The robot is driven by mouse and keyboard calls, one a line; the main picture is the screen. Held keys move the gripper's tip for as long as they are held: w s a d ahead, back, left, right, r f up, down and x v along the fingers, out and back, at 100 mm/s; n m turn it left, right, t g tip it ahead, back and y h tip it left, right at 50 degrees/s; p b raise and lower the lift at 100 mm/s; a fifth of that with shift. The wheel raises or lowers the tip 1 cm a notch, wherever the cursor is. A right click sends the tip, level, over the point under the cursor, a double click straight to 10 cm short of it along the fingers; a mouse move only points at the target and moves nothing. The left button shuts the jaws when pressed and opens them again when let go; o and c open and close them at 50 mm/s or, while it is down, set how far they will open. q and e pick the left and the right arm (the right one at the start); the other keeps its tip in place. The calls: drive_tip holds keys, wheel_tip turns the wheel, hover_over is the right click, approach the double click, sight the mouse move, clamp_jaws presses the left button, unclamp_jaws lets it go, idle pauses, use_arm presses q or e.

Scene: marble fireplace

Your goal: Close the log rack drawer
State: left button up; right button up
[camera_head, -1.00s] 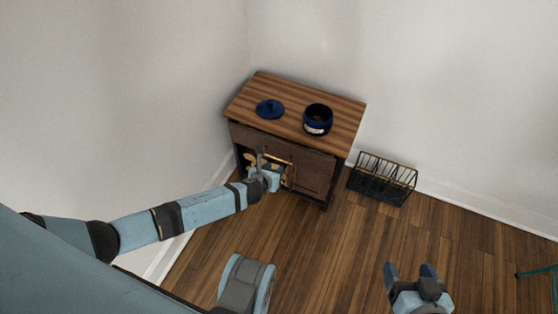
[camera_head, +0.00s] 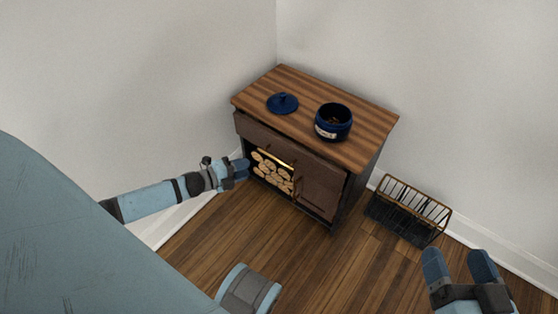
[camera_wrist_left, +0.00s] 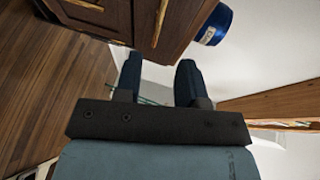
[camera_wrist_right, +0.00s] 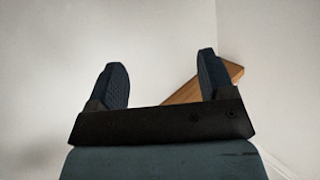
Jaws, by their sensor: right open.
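The wooden cabinet (camera_head: 372,118) stands in the corner. Its brown drawer front (camera_head: 262,134) runs under the tabletop and seems to stand slightly out at the left end; how far is hard to tell. Below it is an open compartment with stacked logs (camera_head: 272,172) and a bright gold bar across its top. My left gripper (camera_head: 243,169) is at the left front edge of the log compartment, with its fingers apart and nothing between them. In the left wrist view, brown cabinet fronts with gold handles (camera_wrist_left: 160,22) are above the fingers. My right gripper (camera_head: 459,262) is open and empty, away from the cabinet.
A blue lid (camera_head: 283,103) and a blue jar (camera_head: 333,122) stand on the tabletop. A brown door (camera_head: 318,188) is right of the logs. A black wire rack (camera_head: 408,210) stands on the floor at the right. The wooden floor in front is clear.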

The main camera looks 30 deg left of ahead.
sight(274, 159)
use_arm(q)
drive_tip(key=b+x, duration=0.4)
drive_tip(key=x, duration=0.8)
drive_tip(key=shift+d, duration=0.1)
use_arm(e)
drive_tip(key=n, duration=0.1)
drive_tip(key=w+d+n+t, duration=0.1)
drive_tip(key=w+n, duration=0.1)
drive_tip(key=shift+w+d+r+t+y, duration=0.2)
drive_tip(key=shift+r+t+y, duration=0.1)
drive_tip(key=shift+t, duration=0.1)
drive_tip(key=shift+r, duration=0.1)
use_arm(q)
clamp_jaws()
